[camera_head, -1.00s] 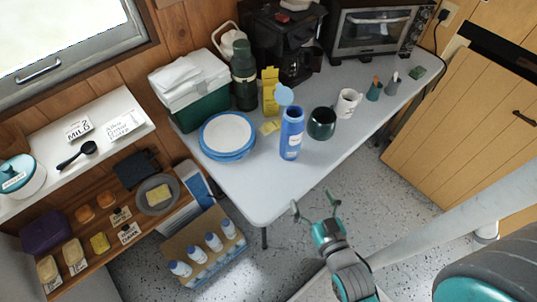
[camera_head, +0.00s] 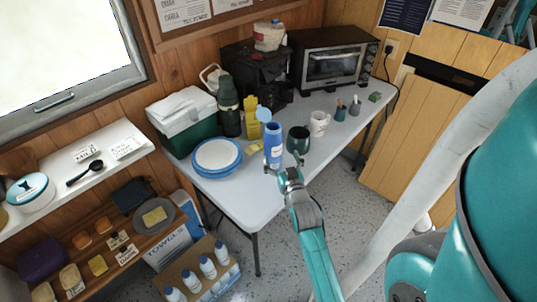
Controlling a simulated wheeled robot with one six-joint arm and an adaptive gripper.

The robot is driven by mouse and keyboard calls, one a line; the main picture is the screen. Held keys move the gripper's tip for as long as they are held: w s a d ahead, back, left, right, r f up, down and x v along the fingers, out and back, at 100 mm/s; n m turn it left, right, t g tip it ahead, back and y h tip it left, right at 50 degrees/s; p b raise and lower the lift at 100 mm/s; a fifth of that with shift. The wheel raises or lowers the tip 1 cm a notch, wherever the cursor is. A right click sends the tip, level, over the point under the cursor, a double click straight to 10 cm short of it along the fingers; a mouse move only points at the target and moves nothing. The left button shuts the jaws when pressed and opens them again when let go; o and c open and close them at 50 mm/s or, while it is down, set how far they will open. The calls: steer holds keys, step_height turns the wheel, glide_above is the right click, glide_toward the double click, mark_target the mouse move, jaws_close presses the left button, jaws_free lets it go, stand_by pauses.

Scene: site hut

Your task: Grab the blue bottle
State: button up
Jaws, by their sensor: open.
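The blue bottle (camera_head: 273,147) stands upright on the white table near its front edge, with its light-blue lid (camera_head: 263,114) flipped open at the top. My gripper (camera_head: 284,170) is open at the table's front edge, just in front of and slightly right of the bottle's lower part as seen from the head camera. The gripper's tips overlap the bottle's base in the picture. I cannot tell whether they touch it.
A dark green mug (camera_head: 298,141) stands close to the right of the bottle. Blue-rimmed plates (camera_head: 217,156) lie to its left. A white mug (camera_head: 319,123) is further right.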

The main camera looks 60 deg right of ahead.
mark_target(275, 145)
steer(key=shift+x, duration=4.5)
steer(key=shift+c, duration=0.3)
steer(key=c, duration=1.6)
jaws_close()
steer(key=shift+r, duration=0.15)
